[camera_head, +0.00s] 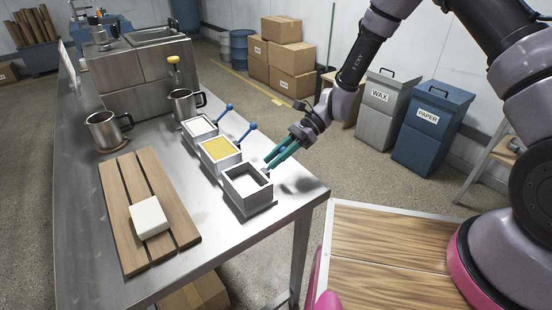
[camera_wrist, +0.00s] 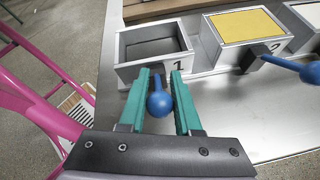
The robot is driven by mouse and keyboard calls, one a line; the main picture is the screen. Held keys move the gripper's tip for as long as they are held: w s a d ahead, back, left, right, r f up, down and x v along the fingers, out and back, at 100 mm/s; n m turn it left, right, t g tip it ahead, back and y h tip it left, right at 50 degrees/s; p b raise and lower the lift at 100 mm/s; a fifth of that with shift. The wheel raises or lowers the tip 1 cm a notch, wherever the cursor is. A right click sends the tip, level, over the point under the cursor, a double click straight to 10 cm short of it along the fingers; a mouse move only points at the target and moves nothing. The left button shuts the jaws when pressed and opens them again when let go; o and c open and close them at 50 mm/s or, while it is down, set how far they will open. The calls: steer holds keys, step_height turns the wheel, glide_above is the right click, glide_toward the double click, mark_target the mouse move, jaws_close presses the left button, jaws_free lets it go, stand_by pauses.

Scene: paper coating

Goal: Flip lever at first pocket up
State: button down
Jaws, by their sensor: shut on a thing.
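The first pocket (camera_head: 247,189) is the nearest of three metal boxes in a row on the steel bench. It has an open top, and in the wrist view the pocket (camera_wrist: 153,47), marked "1", has a grey, empty-looking inside. Its lever ends in a blue ball knob (camera_wrist: 159,103) on the pocket's outer side. My gripper (camera_head: 268,163) has green fingers and reaches down beside this pocket. In the wrist view my gripper (camera_wrist: 163,103) is shut on the lever, with one finger on each side of the knob. In the head view the fingers mostly hide this lever.
The second pocket (camera_head: 219,152) holds yellow material and the third (camera_head: 199,128) white; their blue-knobbed levers (camera_head: 252,126) slant up beside them. A wooden rack (camera_head: 131,215) with a white block (camera_head: 149,217) and metal mugs (camera_head: 107,130) stand left. Wax (camera_head: 386,103) and paper bins (camera_head: 430,125) stand behind.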

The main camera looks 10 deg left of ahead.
stand_by(0.3)
steer(key=c, duration=0.6)
jaws_free()
steer(key=v, duration=1)
steer(key=shift+w+d+r, duration=0.2)
steer(key=shift+w+r, duration=0.05)
